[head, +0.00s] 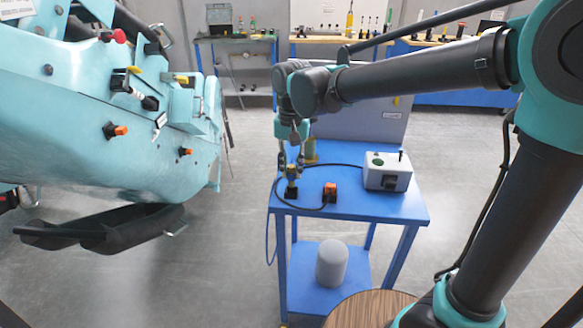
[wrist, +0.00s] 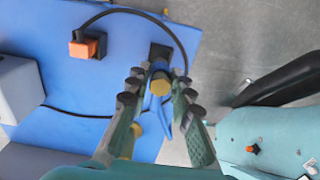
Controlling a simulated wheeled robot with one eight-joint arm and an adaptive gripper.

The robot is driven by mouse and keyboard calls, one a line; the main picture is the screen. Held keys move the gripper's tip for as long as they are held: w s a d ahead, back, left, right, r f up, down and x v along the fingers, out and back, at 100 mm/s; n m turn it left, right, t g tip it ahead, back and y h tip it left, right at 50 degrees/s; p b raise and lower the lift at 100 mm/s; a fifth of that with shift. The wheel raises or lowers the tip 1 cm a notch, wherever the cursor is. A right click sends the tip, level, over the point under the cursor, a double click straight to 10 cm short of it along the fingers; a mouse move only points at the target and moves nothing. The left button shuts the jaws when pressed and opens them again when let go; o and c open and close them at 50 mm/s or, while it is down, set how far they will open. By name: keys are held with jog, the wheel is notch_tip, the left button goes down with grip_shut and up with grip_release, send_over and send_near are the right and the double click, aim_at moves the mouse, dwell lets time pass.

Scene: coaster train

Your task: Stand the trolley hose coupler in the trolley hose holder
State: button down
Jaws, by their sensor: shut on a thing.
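The trolley hose coupler (wrist: 159,85), blue with a brass-coloured collar, is between my fingertips in the wrist view. It also shows as a small yellowish piece in the head view (head: 292,172). My gripper (wrist: 160,84) is shut on it and points down over the left part of the blue trolley top; it also shows in the head view (head: 291,168). A black block, apparently the trolley hose holder (head: 291,193), is directly below the coupler; it also shows in the wrist view (wrist: 160,51). The coupler looks upright; I cannot tell whether its lower end is inside the block.
On the trolley (head: 400,208) are an orange connector in a black block (head: 330,191), a grey-white box (head: 387,172) and a yellow cylinder (head: 310,151). A black cable loops around the holder. A large teal machine (head: 110,110) stands left, with a floor gap between.

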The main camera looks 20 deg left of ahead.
jog(key=shift+f, duration=1.5)
dwell(0.3)
jog(key=shift+r, duration=0.2)
jog(key=shift+r, duration=1.35)
jog(key=shift+f, duration=1.55)
dwell(1.3)
jog(key=c, duration=1.3)
grip_release()
jog(key=shift+o, duration=0.2)
